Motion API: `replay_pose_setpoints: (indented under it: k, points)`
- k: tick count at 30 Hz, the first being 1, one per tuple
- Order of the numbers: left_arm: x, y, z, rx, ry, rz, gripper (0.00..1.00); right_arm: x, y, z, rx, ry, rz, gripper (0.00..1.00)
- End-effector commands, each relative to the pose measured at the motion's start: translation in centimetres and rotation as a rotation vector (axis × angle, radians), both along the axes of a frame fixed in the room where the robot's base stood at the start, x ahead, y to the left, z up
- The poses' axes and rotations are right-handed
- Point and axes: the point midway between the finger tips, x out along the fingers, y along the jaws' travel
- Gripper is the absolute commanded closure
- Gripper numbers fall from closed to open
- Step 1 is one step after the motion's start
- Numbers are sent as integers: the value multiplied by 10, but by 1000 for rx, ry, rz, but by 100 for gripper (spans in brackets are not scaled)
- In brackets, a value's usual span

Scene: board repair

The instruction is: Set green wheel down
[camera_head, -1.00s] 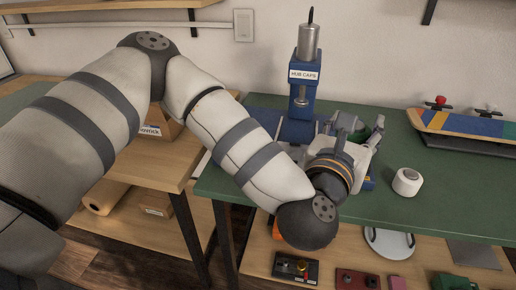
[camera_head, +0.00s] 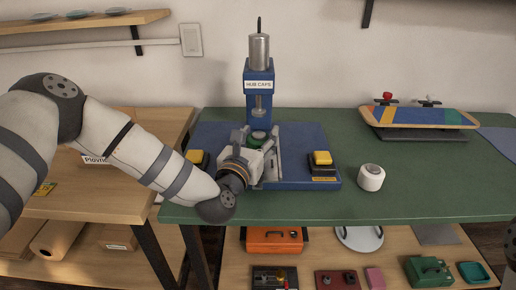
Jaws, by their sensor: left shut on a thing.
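The green wheel (camera_head: 257,142) shows only in part, between the fingers of my left gripper (camera_head: 261,139). The gripper is shut on it, at the foot of the blue press labelled HUB CAPS (camera_head: 258,78). The wheel is under the press's ram, over the blue base (camera_head: 300,142). The gripper hides much of the wheel, so I cannot tell whether it touches the base. My right gripper is not in view.
Yellow-topped blocks flank the press base, at right (camera_head: 321,164) and left (camera_head: 196,158). A striped skateboard deck (camera_head: 425,117) sits on a stand at the back right. The green table is clear around the white wheel. A lower shelf (camera_head: 320,262) holds several items.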

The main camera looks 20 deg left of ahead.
Motion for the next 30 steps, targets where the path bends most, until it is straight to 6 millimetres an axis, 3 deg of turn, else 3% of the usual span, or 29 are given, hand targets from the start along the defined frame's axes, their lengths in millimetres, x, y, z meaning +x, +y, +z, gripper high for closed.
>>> replay_pose_setpoints:
  k: [5,16,17,19,30]
  points:
    - [2,2,-35,1,6,-1,85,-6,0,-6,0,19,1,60]
    - [2,3,-40,-1,3,1,85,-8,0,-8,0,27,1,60]
    - [2,3,-40,-1,3,0,47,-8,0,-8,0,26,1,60]
    - [2,2,-39,0,2,0,31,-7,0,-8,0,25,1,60]
    - [2,2,-31,1,-3,0,31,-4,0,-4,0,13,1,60]
